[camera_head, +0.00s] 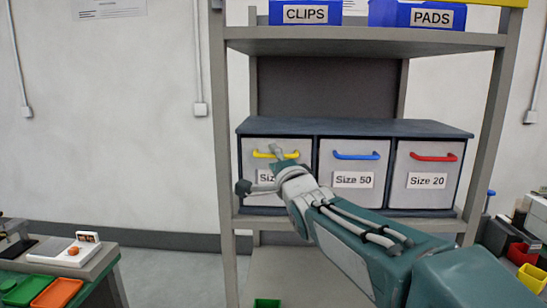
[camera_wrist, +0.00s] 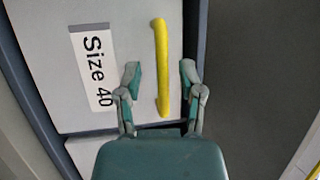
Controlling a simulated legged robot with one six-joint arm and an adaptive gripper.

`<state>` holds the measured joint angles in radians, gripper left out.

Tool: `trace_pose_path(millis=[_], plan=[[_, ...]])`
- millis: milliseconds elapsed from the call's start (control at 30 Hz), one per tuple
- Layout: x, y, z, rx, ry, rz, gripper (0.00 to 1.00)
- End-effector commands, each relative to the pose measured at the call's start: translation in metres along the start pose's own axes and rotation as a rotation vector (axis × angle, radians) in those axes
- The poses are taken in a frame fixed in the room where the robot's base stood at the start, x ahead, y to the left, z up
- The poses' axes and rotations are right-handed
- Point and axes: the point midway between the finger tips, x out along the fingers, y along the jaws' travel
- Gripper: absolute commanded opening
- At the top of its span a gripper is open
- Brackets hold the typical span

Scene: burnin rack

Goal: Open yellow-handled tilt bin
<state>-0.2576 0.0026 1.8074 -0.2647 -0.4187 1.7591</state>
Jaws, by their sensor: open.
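The yellow-handled tilt bin (camera_head: 255,196) is the left one of three grey bins in a dark cabinet on the rack, and its front looks closed. Its yellow handle (camera_head: 264,155) is partly covered by my gripper (camera_head: 258,170) in the head view. In the wrist view the bin front (camera_wrist: 60,60) carries a label reading "Size 40" (camera_wrist: 92,68). The yellow handle (camera_wrist: 161,65) runs up and down there, its lower end between the two fingers of my gripper (camera_wrist: 160,80). The fingers are open, one on each side of the handle, with gaps showing; contact is not visible.
A blue-handled bin (camera_head: 340,200) marked "Size 50" and a red-handled bin (camera_head: 420,198) marked "Size 20" sit to the right. Blue CLIPS (camera_head: 285,14) and PADS (camera_head: 400,14) boxes stand on the shelf above. Rack posts (camera_head: 218,110) flank the cabinet. A bench with trays (camera_head: 60,291) is at left.

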Motion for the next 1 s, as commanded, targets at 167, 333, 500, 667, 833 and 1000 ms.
trace_pose_path(millis=[167, 333, 500, 667, 833, 1000], plan=[[0.0115, 0.0000, -0.0026, 0.001, 0.001, 0.000, 0.50], [0.0118, -0.0006, -0.0050, 0.001, 0.002, -0.001, 0.50], [0.0127, -0.0001, -0.0018, 0.001, 0.001, 0.000, 0.18], [0.0128, 0.0004, -0.0013, 0.000, 0.001, 0.001, 0.00], [0.0126, 0.0010, -0.0004, -0.001, -0.001, 0.000, 0.00], [0.0092, 0.0027, 0.0026, -0.011, -0.003, -0.021, 0.00]])
